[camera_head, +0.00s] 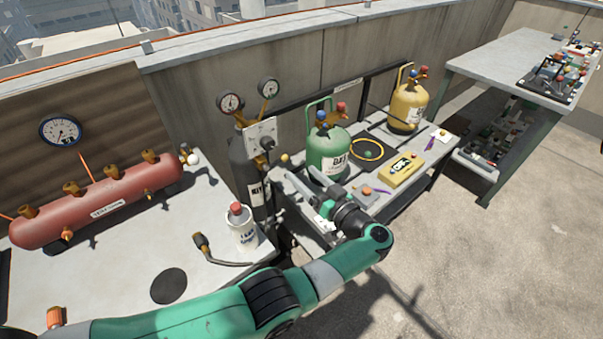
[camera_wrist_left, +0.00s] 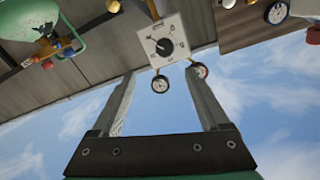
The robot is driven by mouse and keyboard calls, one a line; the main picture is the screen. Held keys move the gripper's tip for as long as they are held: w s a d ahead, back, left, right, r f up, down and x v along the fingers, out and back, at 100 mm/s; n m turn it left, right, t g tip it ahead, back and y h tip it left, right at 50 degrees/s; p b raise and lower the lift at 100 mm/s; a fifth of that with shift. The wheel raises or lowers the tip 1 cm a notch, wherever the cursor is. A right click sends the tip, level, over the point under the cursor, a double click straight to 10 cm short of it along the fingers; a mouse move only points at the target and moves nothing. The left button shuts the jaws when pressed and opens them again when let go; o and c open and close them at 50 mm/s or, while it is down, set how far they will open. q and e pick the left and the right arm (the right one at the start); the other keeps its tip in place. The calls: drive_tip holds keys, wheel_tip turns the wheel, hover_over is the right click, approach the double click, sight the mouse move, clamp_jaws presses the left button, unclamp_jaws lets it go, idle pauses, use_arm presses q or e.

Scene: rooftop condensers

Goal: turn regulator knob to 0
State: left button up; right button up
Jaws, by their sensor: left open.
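The regulator knob (camera_head: 267,143) is a dark round knob on a pale square plate (camera_head: 256,131), in front of a dark grey cylinder (camera_head: 247,170). In the left wrist view the knob (camera_wrist_left: 164,47) sits near the middle of the tilted plate (camera_wrist_left: 172,32), which has small markings around it. My left gripper (camera_head: 308,200) is to the right of and below the knob in the head view. In the left wrist view its two fingers (camera_wrist_left: 158,74) are spread, with nothing between them, and the knob appears beyond their tips. My right gripper is in neither view.
Two gauges (camera_head: 230,103) stand above the plate. A green cylinder (camera_head: 327,154) and a yellow cylinder (camera_head: 407,107) are on the bench to the right. A white canister (camera_head: 241,229) and a red tank (camera_head: 100,204) are at left. Open floor lies at lower right.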

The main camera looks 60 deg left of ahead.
use_arm(q)
approach(271, 145)
drive_tip(key=d, duration=0.1)
drive_tip(key=shift+n+g, duration=0.3)
drive_tip(key=shift+n, duration=0.1)
drive_tip(key=a+b, duration=0.1)
drive_tip(key=a, duration=0.5)
drive_tip(key=a+b, duration=0.1)
drive_tip(key=a, duration=0.2)
drive_tip(key=shift+s+a+f+b, duration=0.1)
drive_tip(key=shift+s+a+b, duration=0.2)
drive_tip(key=shift+s+a, duration=0.05)
drive_tip(key=shift+a, duration=0.5)
clamp_jaws()
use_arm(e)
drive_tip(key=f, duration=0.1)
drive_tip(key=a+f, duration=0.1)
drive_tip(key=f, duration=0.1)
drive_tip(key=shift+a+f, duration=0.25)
